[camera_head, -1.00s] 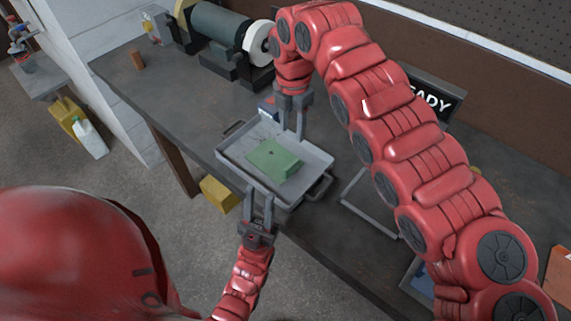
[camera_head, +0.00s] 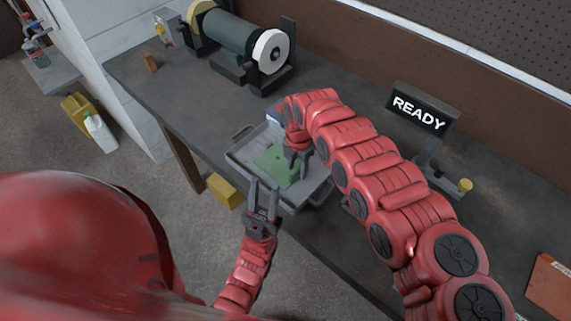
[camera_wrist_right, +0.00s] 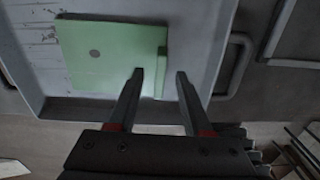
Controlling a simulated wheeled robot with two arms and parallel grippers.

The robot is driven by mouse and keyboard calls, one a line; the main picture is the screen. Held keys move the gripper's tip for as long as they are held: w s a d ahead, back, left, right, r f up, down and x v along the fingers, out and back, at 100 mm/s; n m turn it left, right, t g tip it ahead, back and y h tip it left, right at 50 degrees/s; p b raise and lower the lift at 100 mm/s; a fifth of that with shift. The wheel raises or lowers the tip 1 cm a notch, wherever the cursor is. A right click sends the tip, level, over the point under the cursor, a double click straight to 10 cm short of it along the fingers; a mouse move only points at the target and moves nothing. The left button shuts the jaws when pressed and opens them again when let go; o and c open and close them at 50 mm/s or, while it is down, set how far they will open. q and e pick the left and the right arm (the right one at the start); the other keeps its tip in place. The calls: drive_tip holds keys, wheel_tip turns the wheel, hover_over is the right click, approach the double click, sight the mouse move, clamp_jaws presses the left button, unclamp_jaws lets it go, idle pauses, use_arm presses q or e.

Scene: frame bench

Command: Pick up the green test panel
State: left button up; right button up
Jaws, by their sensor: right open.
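The green test panel (camera_head: 270,163) lies in a shallow grey tray (camera_head: 240,157) on the bench. My right gripper (camera_head: 298,172) points down over the panel's right part and hides some of it. In the right wrist view the green test panel (camera_wrist_right: 95,62) is flat, with a small round dark spot and a raised strip along its right side. There my right gripper (camera_wrist_right: 160,74) is open and empty, its fingertips at the strip's near end; whether they touch is unclear. My left gripper (camera_head: 264,185) is open and empty at the tray's near edge.
A bench grinder (camera_head: 235,40) stands at the back left. A READY sign (camera_head: 419,112) stands to the right on the bench. A yellow block (camera_head: 223,191) shows below the bench edge. The bench top between tray and grinder is mostly clear.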

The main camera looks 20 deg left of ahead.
drive_tip(key=shift+f, duration=0.95)
clamp_jaws()
idle(0.7)
